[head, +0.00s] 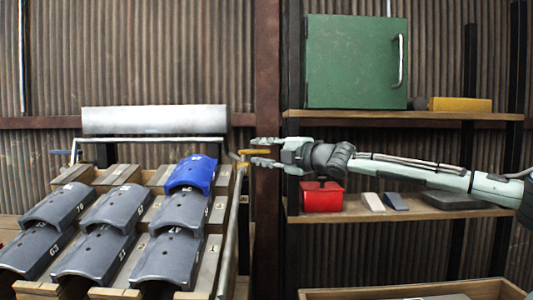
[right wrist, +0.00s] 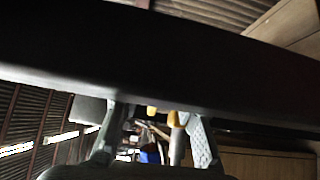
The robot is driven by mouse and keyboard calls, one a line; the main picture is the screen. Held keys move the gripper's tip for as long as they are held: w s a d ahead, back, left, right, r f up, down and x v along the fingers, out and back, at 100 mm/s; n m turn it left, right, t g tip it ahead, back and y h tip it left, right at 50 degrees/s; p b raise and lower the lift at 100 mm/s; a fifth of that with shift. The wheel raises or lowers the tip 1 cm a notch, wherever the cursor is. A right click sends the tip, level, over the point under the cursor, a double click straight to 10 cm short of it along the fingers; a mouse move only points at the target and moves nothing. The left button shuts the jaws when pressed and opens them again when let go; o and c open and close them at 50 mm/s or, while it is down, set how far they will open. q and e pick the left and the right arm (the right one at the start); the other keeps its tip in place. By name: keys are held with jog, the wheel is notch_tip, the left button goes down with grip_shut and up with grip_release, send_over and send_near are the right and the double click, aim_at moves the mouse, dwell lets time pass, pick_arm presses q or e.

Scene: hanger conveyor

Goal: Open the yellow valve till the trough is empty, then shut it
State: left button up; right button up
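The yellow valve (head: 248,152) shows as a short yellow lever at the right end of a thin pipe, below the pale metal trough (head: 155,119). The trough's inside is hidden, so I cannot tell whether it holds anything. My right gripper (head: 258,151) reaches in from the right with its fingers apart, one above and one below the lever's level. I cannot tell whether they touch it. In the right wrist view, yellow parts (right wrist: 152,110) show between the spread fingers (right wrist: 155,140). My left gripper is not in view.
A rack with several grey curved tiles (head: 115,209) and one blue tile (head: 191,174) stands at the lower left. Right shelves hold a green cabinet (head: 350,62), a yellow block (head: 462,104) and a red object (head: 321,199) below my right gripper. A blue lever (head: 59,152) is at the pipe's left end.

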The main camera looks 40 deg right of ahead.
jog(key=shift+s, duration=0.1)
jog(key=shift+s+r, duration=0.25)
jog(key=shift+s, duration=0.55)
jog(key=s, duration=1)
jog(key=shift+d+f, duration=0.25)
jog(key=shift+s, duration=0.1)
jog(key=shift+c, duration=0.2)
